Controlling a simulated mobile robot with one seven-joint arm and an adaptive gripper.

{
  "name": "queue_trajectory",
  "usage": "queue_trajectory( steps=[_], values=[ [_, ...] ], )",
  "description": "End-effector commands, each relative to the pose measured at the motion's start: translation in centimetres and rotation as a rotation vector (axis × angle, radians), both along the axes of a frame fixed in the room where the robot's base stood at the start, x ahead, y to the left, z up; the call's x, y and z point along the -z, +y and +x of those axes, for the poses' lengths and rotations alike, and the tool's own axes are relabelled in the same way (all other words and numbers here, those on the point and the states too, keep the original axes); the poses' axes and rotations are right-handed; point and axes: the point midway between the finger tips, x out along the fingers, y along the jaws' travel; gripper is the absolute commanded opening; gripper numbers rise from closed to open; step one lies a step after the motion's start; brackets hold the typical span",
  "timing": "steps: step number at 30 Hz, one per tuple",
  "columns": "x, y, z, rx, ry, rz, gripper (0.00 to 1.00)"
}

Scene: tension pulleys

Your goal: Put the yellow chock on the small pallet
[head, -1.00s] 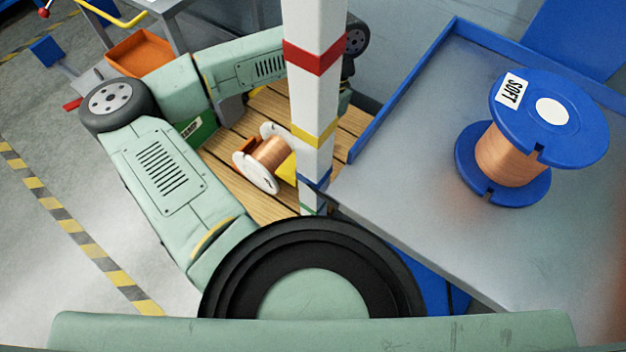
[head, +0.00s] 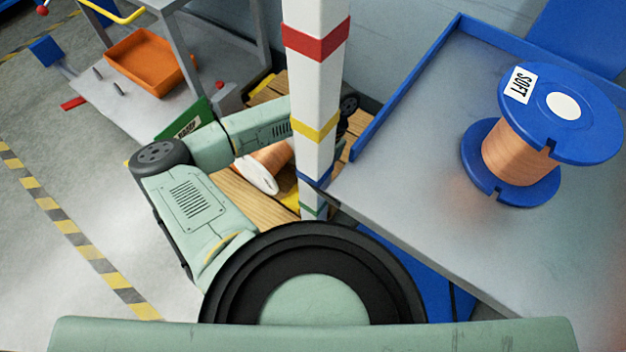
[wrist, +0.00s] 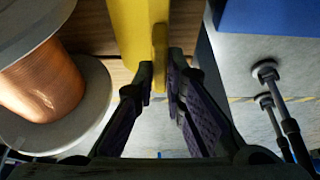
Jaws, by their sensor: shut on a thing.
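The yellow chock (wrist: 140,35) is at the top middle of the wrist view, over wooden planks. My gripper (wrist: 160,80) has its two dark fingers closed on the chock's narrow upright tab. In the head view a yellow piece (head: 292,200) shows low beside the striped post, mostly hidden by it. The post also hides my gripper there. Slatted wood (head: 240,195), which looks like a pallet, lies under my arm; I cannot tell whether it is the small pallet, or whether the chock touches it.
A copper wire spool (head: 262,168) lies on the wood, close left of my gripper. The striped post (head: 316,90) stands in front. A grey table (head: 420,150) at right bears a blue spool (head: 520,150). An orange tray (head: 150,62) sits on a cart at left.

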Motion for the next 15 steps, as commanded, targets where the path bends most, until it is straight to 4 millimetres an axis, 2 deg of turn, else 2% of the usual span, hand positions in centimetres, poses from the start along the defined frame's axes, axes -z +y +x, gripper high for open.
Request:
queue_trajectory(
  steps=[1, 3, 12, 13, 15],
  values=[
    [0.91, -0.04, -0.05, -0.002, 0.002, -0.001, 0.00],
    [1.41, -0.02, -0.04, -0.001, 0.001, 0.000, 0.00],
    [1.62, 0.03, 0.00, 0.000, -0.001, 0.001, 0.00],
    [1.66, 0.01, -0.01, 0.000, -0.001, 0.001, 0.12],
    [1.56, 0.00, -0.02, 0.000, 0.000, 0.000, 0.17]
  ],
)
